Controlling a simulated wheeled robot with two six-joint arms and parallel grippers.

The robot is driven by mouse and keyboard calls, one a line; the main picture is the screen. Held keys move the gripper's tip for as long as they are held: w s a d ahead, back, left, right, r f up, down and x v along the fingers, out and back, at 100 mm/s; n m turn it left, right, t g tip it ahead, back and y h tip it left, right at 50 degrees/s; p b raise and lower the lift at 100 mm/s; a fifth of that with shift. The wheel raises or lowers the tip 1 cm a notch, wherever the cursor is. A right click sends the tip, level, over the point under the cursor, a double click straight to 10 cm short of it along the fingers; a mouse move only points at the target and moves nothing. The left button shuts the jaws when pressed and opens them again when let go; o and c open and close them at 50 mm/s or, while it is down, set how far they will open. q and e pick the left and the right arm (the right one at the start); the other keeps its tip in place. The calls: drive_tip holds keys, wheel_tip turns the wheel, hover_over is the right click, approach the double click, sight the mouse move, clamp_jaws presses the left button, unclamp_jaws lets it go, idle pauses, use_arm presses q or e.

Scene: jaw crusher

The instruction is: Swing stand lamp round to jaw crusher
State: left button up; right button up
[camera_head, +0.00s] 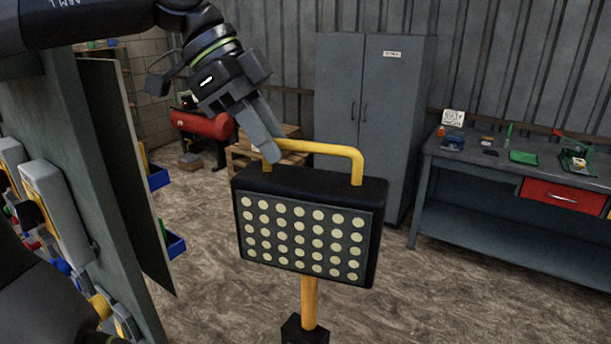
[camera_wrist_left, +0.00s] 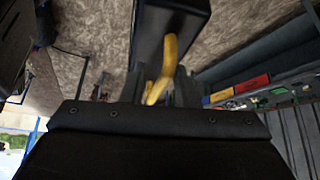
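The stand lamp (camera_head: 305,235) is a black box with rows of pale round lights on a yellow pole. It stands upright in the middle of the head view, lit face towards me. A yellow handle (camera_head: 325,148) arches over its top. My left gripper (camera_head: 268,150) reaches down from the upper left to the handle's left end. In the left wrist view the handle (camera_wrist_left: 166,62) runs between the dark fingers; whether they are closed on it is unclear. The lamp's dark body (camera_wrist_left: 165,20) shows behind it. My right gripper is not in view. I cannot clearly identify the jaw crusher.
A grey cabinet (camera_head: 372,110) stands behind the lamp. A workbench (camera_head: 510,225) with small items and a red drawer (camera_head: 563,195) is at the right. A grey panel (camera_head: 125,175) is close on the left. Open floor (camera_head: 215,290) lies around the lamp.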

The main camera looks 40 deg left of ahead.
use_arm(q)
drive_tip(key=shift+f+b, duration=0.1)
drive_tip(key=shift+b, duration=0.4)
drive_tip(key=shift+s+d+n+t+y+b, duration=0.2)
drive_tip(key=shift+n+b, duration=0.35)
drive_tip(key=shift+b, duration=0.2)
drive_tip(key=shift+s+d+n+t+y+b, duration=0.1)
drive_tip(key=shift+s+n+t+y+b, duration=0.1)
drive_tip(key=shift+n+b, duration=0.45)
drive_tip(key=shift+b, duration=0.35)
